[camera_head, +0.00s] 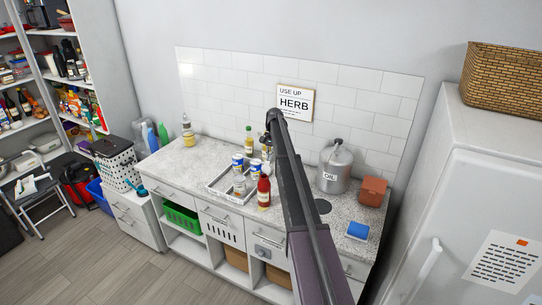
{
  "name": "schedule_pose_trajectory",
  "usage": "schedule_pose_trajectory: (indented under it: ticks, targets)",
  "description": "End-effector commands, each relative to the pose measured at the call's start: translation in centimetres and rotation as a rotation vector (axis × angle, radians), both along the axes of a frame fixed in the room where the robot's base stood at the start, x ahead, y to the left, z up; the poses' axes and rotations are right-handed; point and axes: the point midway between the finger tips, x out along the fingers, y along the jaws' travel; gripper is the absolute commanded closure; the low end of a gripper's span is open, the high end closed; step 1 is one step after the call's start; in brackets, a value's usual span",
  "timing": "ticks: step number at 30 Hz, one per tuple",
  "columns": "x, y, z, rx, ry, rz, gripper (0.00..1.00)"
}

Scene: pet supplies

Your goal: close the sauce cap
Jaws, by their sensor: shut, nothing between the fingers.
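A red sauce bottle (264,192) with a pale label stands upright on the counter (190,160), at the right front corner of a grey tray (216,188). It is too small to tell whether its cap is open or closed. My arm (297,205) reaches from the bottom edge up across the counter, just right of the red bottle in the picture.
White-and-blue cans (238,163) and a jar (239,184) are in the tray. A green-capped bottle (249,142) is behind. A grey oil can (334,168), brown-red box (373,191) and blue item (358,231) stand right. The counter's left part is mostly clear.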

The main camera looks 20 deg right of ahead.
Motion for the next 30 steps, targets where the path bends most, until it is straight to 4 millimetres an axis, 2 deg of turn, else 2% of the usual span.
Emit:
schedule_pose_trajectory:
  ticks: [17,30]
  targets:
    - [-0.2,0.4,0.0,-0.006,-0.005,0.001,1.0]
    - [0.0,2.1,0.1,-0.07,-0.061,0.014,1.0]
